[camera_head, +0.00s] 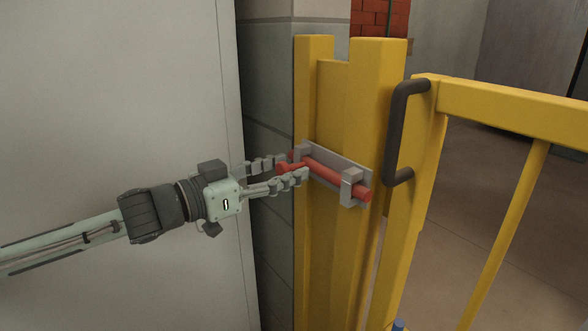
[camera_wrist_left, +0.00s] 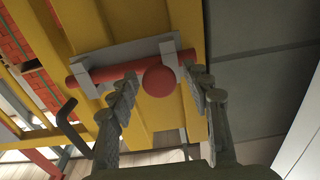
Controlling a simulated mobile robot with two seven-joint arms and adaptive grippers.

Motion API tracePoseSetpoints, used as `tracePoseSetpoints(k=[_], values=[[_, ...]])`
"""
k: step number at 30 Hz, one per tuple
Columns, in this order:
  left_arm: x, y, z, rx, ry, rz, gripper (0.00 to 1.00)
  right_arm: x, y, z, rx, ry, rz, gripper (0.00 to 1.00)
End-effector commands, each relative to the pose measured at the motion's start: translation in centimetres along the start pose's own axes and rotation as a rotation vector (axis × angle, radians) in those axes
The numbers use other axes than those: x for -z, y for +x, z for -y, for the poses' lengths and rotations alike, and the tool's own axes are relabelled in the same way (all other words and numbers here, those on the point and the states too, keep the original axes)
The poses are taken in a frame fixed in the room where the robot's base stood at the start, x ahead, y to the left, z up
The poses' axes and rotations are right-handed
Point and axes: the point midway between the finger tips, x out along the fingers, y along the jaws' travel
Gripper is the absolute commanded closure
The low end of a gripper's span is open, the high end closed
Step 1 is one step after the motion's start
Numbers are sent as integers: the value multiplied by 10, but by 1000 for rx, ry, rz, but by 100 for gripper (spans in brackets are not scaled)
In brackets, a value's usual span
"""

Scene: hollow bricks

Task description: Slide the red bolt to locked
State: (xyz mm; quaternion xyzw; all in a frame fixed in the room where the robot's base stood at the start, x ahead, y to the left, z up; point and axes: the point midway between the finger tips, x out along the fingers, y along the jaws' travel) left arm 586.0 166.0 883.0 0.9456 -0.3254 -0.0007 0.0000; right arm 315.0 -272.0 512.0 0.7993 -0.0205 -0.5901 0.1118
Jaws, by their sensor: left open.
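The red bolt (camera_head: 328,172) lies through two grey brackets on a grey plate (camera_head: 322,155) fixed to the yellow post (camera_head: 372,110). Its right end sticks out a little past the right bracket, on the gate's side, and I see no gate catch around it. My left gripper (camera_head: 294,167) is open at the bolt's left part. In the wrist view the bolt's round red knob (camera_wrist_left: 159,81) sits between the two spread fingers of the left gripper (camera_wrist_left: 162,74); I cannot tell whether either finger touches it. The fingers partly hide the bolt's left end in the head view. My right gripper is not in view.
The yellow gate (camera_head: 520,110) with a dark handle (camera_head: 397,130) stands just right of the post. A pale panel (camera_head: 120,90) and a grey block wall (camera_head: 268,80) stand left of the post. Open floor shows beyond the gate.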

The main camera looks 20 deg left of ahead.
Motion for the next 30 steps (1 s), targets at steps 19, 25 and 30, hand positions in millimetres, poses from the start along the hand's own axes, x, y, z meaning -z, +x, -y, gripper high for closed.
tracePoseSetpoints(k=[19,25,30], values=[[0,0,0,0,0,0,90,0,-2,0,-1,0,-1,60],[0,0,0,0,0,0,100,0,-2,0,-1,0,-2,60],[0,0,-1,0,0,0,100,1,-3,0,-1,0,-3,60]])
